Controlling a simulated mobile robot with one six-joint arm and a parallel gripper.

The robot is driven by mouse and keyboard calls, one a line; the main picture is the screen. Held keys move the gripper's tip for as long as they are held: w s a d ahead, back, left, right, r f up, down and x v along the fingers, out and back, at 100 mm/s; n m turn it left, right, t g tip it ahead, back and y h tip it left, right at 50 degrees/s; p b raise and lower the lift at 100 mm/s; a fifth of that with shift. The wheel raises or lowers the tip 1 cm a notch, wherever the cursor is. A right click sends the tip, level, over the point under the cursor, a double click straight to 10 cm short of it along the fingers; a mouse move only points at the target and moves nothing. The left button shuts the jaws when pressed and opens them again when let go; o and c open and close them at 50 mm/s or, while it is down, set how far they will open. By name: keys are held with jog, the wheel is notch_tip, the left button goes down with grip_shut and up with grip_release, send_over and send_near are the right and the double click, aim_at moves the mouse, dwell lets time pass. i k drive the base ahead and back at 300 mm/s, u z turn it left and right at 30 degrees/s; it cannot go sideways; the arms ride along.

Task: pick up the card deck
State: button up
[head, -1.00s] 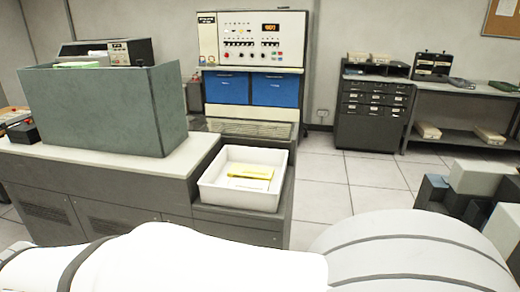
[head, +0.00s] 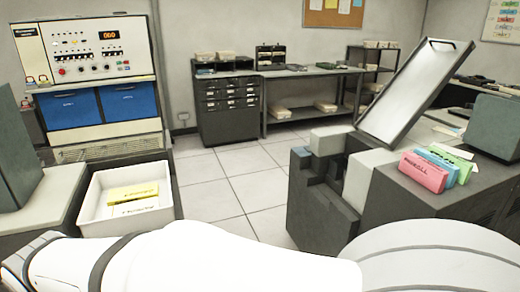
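A yellow card stack (head: 132,193) lies in a white tray (head: 128,223) at the left in the head view. A paler stack with writing (head: 138,208) lies in front of it in the same tray. At the right, a pink deck marked PAYROLL (head: 423,171) stands on a dark counter beside a blue deck (head: 437,163) and a green deck (head: 458,162). I cannot tell which one is the task's card deck. My gripper is not in view; only white parts of my arm show along the bottom.
A tilted panel in a dark frame (head: 405,92) rises behind the coloured decks. Dark and pale stepped blocks (head: 325,190) stand at the counter's left end. A control console (head: 88,50) is at the left. The tiled floor (head: 230,190) between is clear.

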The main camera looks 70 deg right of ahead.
aim_at(433, 178)
jog(key=z, duration=3.85)
jog(key=i, duration=1.65)
